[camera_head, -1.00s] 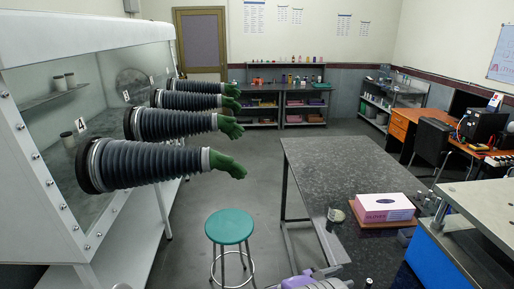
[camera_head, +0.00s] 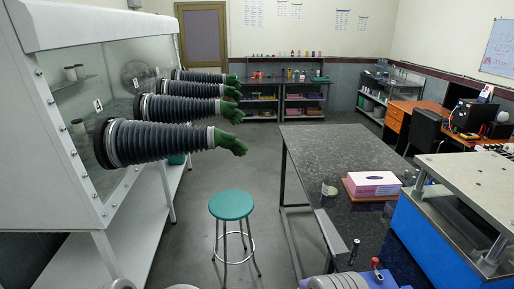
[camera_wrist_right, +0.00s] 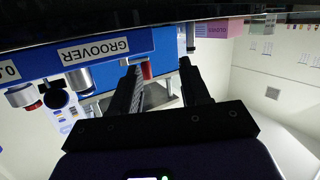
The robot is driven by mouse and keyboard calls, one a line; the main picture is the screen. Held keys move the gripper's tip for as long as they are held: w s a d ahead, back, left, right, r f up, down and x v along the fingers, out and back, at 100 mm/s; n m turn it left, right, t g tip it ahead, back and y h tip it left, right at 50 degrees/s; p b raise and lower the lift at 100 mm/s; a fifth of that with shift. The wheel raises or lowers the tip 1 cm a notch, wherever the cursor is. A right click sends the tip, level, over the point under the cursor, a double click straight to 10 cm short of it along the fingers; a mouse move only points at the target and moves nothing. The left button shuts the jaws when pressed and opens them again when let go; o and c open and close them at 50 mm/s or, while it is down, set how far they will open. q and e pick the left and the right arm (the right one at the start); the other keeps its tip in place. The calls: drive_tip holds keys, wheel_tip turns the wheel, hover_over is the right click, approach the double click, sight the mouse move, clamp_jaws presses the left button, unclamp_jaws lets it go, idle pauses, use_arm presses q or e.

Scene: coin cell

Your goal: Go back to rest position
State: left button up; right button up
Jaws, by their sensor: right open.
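My right gripper (camera_wrist_right: 158,72) shows in the right wrist view. Its two dark fingers stand apart with nothing between them, so it is open and empty. The blue machine labelled GROOVER (camera_wrist_right: 160,45) appears upside down beyond the fingertips. A purple-grey part of my arm shows at the bottom edge of the head view; no gripper can be made out there. My left gripper is not in view.
A dark speckled bench (camera_head: 335,150) carries a pink and white glove box (camera_head: 372,183). The blue machine (camera_head: 425,235) stands at right. A green stool (camera_head: 231,205) stands left of the bench. A glove cabinet (camera_head: 105,35) fills the left. Open floor lies between.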

drive_tip(key=s+a+f+n+g+y+b, duration=0.1)
drive_tip(key=s+a+f+n+y+b, duration=0.1)
drive_tip(key=s+f+y, duration=0.35)
drive_tip(key=s+a+f+n+y+b, duration=0.1)
drive_tip(key=s+a+f+y, duration=0.1)
drive_tip(key=f, duration=0.7)
drive_tip(key=s+a+f+n+g+y+b, duration=0.1)
drive_tip(key=s+a+f+n+y+b, duration=0.15)
drive_tip(key=f, duration=0.45)
drive_tip(key=s+a+f+g+y, duration=0.1)
drive_tip(key=s+a+g+y, duration=0.1)
drive_tip(key=s, duration=0.4)
drive_tip(key=s+a+f+n+g+y+b, duration=0.1)
drive_tip(key=s+a+f+g+y, duration=0.1)
drive_tip(key=s+a, duration=0.2)
drive_tip(key=s+a+f+n+g+y+b, duration=0.1)
drive_tip(key=s+a+f+g+y, duration=0.1)
drive_tip(key=s, duration=0.7)
drive_tip(key=shift+a+f+y, duration=0.25)
drive_tip(key=shift+a+y, duration=0.35)
drive_tip(key=shift+a, duration=0.1)
